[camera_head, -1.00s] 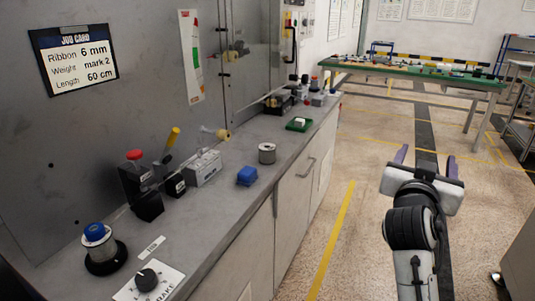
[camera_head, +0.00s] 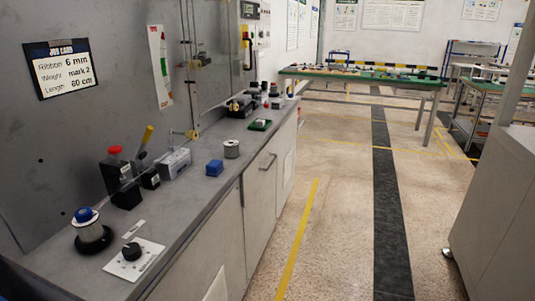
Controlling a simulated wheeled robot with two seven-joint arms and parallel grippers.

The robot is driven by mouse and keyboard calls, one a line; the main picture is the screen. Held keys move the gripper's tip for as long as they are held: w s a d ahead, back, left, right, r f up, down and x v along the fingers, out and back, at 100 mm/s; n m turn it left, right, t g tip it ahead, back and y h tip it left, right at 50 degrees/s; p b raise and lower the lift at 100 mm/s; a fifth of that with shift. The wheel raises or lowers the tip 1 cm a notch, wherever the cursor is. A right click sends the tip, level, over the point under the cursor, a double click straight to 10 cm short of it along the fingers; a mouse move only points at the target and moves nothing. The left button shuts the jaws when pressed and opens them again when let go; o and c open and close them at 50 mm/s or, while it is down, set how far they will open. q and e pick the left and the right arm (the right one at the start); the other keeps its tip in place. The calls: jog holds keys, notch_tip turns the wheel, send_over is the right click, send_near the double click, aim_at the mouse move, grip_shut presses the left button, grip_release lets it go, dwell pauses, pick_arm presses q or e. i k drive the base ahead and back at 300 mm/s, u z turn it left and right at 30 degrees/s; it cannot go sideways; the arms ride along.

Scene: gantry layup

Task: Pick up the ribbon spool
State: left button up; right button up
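Two spool-like things stand on the grey bench. One is a pale spool with a blue knob on top (camera_head: 93,231), upright on a round black base at the near left end. The other is a small grey-white spool (camera_head: 231,149) standing upright by itself farther along the bench, behind a blue block (camera_head: 214,168). I cannot tell from the picture alone which one is the ribbon spool. Neither of my grippers is in view, and nothing is seen touching either spool.
A dial plate (camera_head: 134,258) lies near the bench front. A red-buttoned black box (camera_head: 117,172) and a grey metal block (camera_head: 174,162) stand along the wall. The floor (camera_head: 335,230) is open; a grey cabinet (camera_head: 495,215) stands right.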

aim_at(232, 147)
jog(key=z, duration=0.35)
jog(key=i, duration=1)
jog(key=u, duration=0.6)
